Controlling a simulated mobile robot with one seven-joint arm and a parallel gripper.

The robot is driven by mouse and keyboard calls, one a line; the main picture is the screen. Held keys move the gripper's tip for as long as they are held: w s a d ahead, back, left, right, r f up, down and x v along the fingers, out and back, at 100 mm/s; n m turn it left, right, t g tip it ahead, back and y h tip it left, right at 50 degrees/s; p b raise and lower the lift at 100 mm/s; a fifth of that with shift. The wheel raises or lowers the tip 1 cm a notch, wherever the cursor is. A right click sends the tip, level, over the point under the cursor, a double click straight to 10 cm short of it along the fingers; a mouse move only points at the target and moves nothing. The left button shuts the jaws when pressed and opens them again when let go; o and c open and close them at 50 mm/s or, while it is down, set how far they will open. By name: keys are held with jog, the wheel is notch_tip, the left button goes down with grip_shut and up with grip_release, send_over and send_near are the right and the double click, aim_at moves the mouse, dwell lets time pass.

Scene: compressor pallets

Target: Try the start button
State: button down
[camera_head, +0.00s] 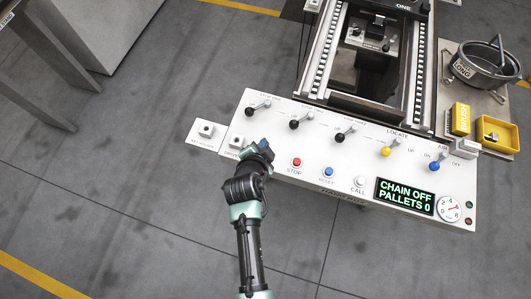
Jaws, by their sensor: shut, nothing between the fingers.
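My gripper (258,146) is over the left part of the white control panel (315,155), just left of the red STOP button (296,162). Its jaws are shut and empty. No button marked start can be seen; my gripper and wrist cover the panel left of STOP. Whether the fingertips touch the panel cannot be told. To the right of STOP are a blue RESET button (329,172) and a white CALL button (361,182). The display (405,196) reads "CHAIN OFF PALLETS 0" in green.
Several levers with black, yellow and blue knobs stand along the panel's back, including a blue AIR knob (434,167). Two white square switches (206,130) are at the left end. A gauge (449,208) sits at the right. The conveyor (322,55) lies behind. Floor in front is clear.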

jog(key=shift+f+b, duration=0.85)
jog(key=shift+f, duration=0.55)
dwell(0.9)
jog(key=shift+f+b, duration=0.4)
jog(key=shift+f+b, duration=0.55)
dwell(0.7)
jog(key=shift+r, duration=0.1)
jog(key=shift+r+p, duration=0.75)
jog(key=shift+r, duration=0.1)
jog(key=shift+r+p, duration=2.1)
jog(key=shift+r, duration=0.4)
